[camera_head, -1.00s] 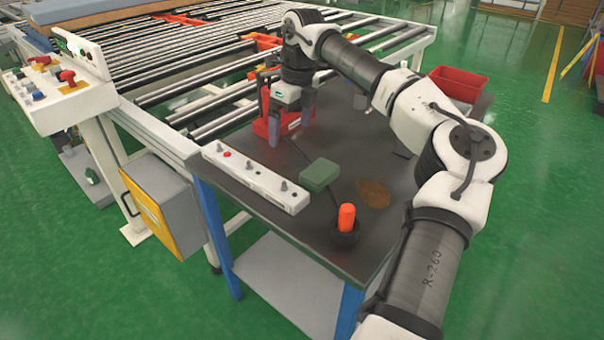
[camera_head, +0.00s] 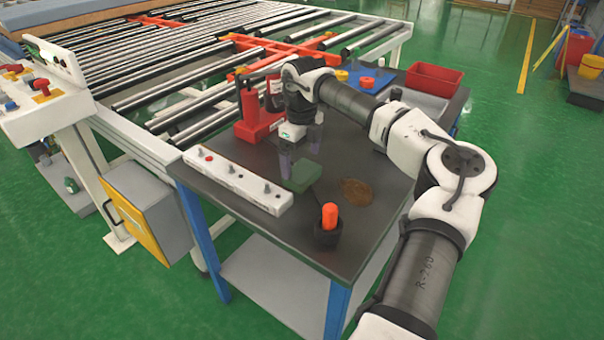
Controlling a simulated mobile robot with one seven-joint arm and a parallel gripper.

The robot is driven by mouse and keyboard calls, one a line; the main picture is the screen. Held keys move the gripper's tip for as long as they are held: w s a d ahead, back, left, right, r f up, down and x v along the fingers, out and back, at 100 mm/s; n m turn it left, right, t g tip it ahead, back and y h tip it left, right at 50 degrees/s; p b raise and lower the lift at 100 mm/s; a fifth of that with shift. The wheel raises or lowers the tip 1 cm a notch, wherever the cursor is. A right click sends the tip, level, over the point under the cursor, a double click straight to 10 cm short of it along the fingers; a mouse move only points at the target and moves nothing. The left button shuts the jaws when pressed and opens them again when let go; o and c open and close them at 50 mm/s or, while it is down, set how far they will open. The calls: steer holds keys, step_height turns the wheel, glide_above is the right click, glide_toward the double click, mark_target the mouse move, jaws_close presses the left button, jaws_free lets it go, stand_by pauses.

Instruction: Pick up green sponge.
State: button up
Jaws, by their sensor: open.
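The green sponge (camera_head: 301,176) is a small dark green block lying on the dark top of the workbench (camera_head: 353,250). It sits just right of the white switch strip. My gripper (camera_head: 300,156) points down over the table, just above and at the far side of the sponge. Its two fingers are spread apart, with nothing seen between them. One finger overlaps the sponge's far left edge in the picture; I cannot tell whether they touch.
A white switch strip (camera_head: 222,176) runs along the left edge. A red tool (camera_head: 256,122) stands behind my gripper. A black holder with an orange-topped item (camera_head: 329,222) stands near the front. A brown patch (camera_head: 357,192) lies to the right. A red bin (camera_head: 433,79) is at the back.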

mark_target(302, 171)
step_height(302, 171, down, 4)
steer(key=shift+d+r, duration=0.1)
steer(key=shift+r, duration=0.15)
steer(key=c, duration=0.8)
steer(key=shift+r+p, duration=0.2)
steer(key=shift+p, duration=0.15)
